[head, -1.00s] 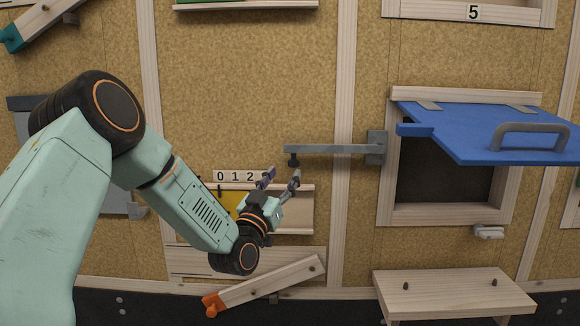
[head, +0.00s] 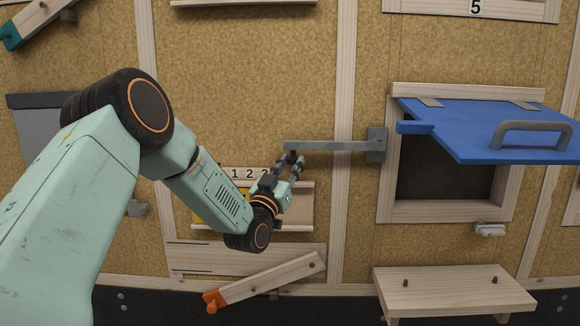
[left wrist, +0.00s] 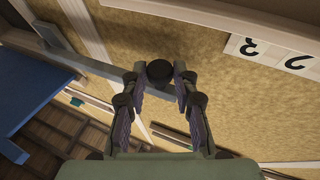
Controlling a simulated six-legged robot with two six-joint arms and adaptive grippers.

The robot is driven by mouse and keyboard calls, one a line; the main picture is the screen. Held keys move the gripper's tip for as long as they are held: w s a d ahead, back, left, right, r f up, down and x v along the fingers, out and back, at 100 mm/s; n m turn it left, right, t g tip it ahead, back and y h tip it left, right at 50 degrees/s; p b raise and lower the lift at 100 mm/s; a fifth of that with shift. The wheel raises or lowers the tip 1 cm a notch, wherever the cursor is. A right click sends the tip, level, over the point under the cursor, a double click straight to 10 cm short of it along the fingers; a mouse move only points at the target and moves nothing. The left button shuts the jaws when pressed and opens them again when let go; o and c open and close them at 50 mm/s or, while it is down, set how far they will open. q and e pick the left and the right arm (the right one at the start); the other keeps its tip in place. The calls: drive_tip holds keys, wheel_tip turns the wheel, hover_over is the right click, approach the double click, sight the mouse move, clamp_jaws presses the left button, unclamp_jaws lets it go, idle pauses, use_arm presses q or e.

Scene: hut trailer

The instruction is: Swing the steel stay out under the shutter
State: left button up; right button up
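The steel stay (head: 335,146) is a grey bar running level to the left from a bracket (head: 377,145) on the post left of the window opening. It lies flat along the wall, left of the shutter. A black knob (left wrist: 159,72) hangs at its free end. The blue shutter (head: 470,130) is raised and juts out from the opening, with a grey handle (head: 530,128). My left gripper (head: 290,163) is at the knob; in the left wrist view its open fingers (left wrist: 158,80) stand either side of the knob, with small gaps showing. My right gripper is out of view.
A numbered strip (head: 248,174) and a wooden rail are behind my left gripper. A wooden bar with an orange end (head: 265,282) is below. A wooden shelf with pegs (head: 450,292) stands out under the opening. The wall above the stay is clear.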

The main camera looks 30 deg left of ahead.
use_arm(q)
drive_tip(key=shift+a, duration=0.1)
drive_tip(key=shift+c, duration=0.6)
drive_tip(key=shift+s+d+r, duration=0.1)
drive_tip(key=shift+d+r, duration=0.1)
clamp_jaws()
drive_tip(key=shift+a, duration=0.15)
